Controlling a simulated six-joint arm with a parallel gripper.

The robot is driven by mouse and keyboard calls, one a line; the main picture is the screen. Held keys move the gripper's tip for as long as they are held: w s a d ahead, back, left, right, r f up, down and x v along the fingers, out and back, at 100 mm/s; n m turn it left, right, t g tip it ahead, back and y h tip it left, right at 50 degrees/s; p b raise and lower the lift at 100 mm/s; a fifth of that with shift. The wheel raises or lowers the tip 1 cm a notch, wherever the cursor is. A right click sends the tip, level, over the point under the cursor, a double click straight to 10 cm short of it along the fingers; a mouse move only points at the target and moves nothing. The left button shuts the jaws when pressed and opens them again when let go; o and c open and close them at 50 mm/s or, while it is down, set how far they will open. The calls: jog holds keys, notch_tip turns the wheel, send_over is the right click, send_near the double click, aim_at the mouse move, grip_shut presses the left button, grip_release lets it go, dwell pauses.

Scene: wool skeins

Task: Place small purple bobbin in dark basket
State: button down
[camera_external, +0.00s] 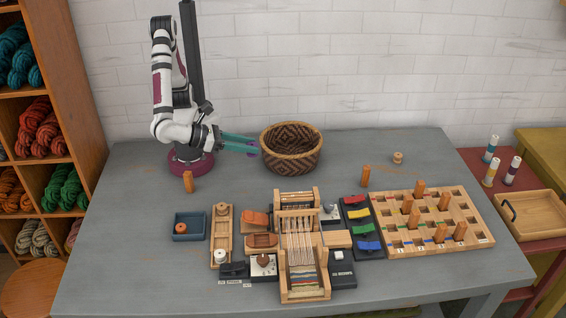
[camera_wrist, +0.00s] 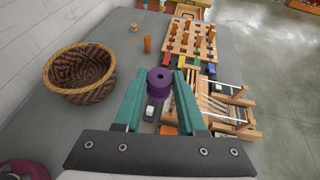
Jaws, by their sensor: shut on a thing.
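My gripper (camera_external: 240,143) is at the left of the dark woven basket (camera_external: 291,167), above the table and close to the basket's rim. In the wrist view, the teal fingers (camera_wrist: 158,90) are shut on the small purple bobbin (camera_wrist: 159,80), which sits between their tips. The bobbin is hard to make out in the outside view. In the wrist view, the basket (camera_wrist: 77,94) is to the left of the fingers, and its inside looks empty. The bobbin is outside the basket.
A small loom (camera_external: 303,285) with several wooden parts stands at the front middle. A pegboard (camera_external: 460,205) is at the right, and a blue tray (camera_external: 189,237) at the left. A wooden peg (camera_external: 188,182) stands near my base. The table right of the basket is mostly clear.

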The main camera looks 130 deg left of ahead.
jog(key=s+d+f+n+g, duration=0.1)
jog(key=s+d+f, duration=0.3)
jog(key=s+f, duration=0.3)
jog(key=s+d+f, duration=0.4)
jog(key=s+f, duration=0.3)
send_over(241, 206)
notch_tip(241, 206, down, 7)
jog(key=shift+s+a+r, duration=0.1)
jog(key=shift+r, duration=0.05)
notch_tip(241, 206, down, 3)
jog(key=shift+f, duration=0.5)
jog(key=c, duration=0.5)
grip_release()
jog(key=shift+f, duration=0.1)
